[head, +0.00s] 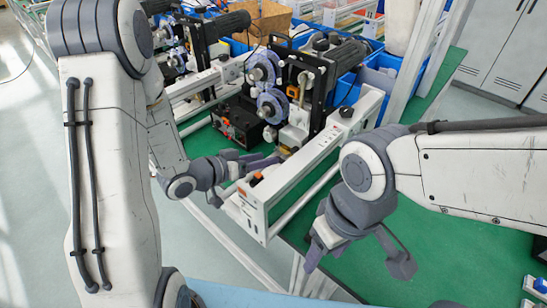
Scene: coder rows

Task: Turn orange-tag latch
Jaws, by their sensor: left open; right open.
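A coder machine (318,75) with blue-grey reels (270,104) stands on a white frame (310,158). A small orange part (292,92) shows beside the reels. Another small orange-red part (256,179) sits at the near end of the frame, right by my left gripper. I cannot tell which of these is the orange-tag latch. My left gripper (258,172) is open at that near end, its fingers partly overlapping the frame; whether it touches anything is unclear. My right gripper (357,263) is open and empty, fingers pointing down, to the right of the frame above the green floor.
A second coder (207,42) stands behind to the left. A black box (238,122) sits under the reels. Blue bins (385,73) and a cardboard box (268,18) are behind. Grey cabinets (500,48) stand at the back right.

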